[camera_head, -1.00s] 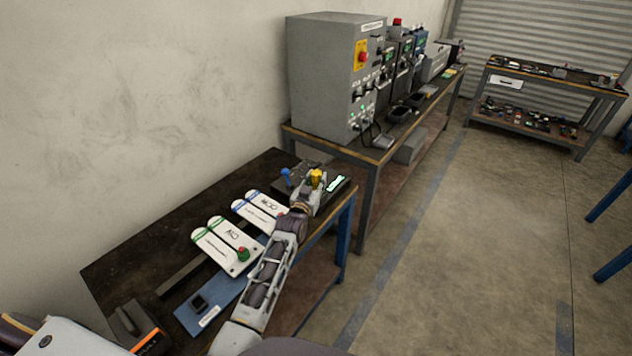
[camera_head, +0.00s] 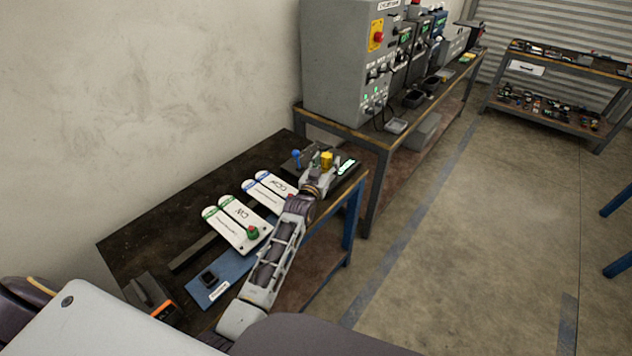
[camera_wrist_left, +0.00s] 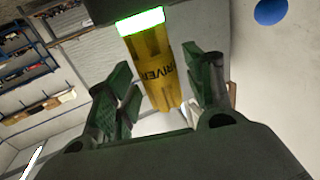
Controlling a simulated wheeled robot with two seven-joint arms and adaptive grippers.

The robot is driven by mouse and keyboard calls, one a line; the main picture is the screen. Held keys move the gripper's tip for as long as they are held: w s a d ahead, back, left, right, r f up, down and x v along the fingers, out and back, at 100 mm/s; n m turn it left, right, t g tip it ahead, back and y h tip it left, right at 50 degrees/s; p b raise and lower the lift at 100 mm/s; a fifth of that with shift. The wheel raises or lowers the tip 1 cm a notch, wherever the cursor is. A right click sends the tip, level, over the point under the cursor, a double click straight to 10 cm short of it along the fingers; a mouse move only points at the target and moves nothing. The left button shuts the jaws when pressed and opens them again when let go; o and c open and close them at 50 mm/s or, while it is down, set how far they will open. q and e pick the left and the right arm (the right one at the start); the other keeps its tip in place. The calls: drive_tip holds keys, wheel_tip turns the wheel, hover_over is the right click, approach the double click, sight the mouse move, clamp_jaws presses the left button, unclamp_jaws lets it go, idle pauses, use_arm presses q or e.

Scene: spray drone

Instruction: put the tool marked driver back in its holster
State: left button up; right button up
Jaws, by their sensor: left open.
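The yellow tool, lettered DRIVER (camera_wrist_left: 153,70), stands between the two fingers of my left gripper (camera_wrist_left: 163,95) in the left wrist view. The fingers are spread, with a visible gap on each side of the tool. In the head view, the yellow tool (camera_head: 326,160) shows at the far end of the near bench, with my left gripper (camera_head: 320,176) right at it. A dark fixture with a lit green-white display (camera_head: 347,167) is beside it. I cannot make out the holster clearly. My right gripper is not in view.
The near bench (camera_head: 150,222) holds white cards marked CW (camera_head: 236,222) and CCW (camera_head: 270,188), a blue mat (camera_head: 228,275) and a blue ball-topped post (camera_head: 296,155) close to the gripper. A grey control cabinet (camera_head: 340,70) stands behind. Open floor lies right.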

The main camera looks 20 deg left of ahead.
use_arm(q)
drive_tip(key=s, duration=1.1)
drive_tip(key=shift+s+a, duration=0.15)
drive_tip(key=shift+s, duration=0.05)
idle(0.7)
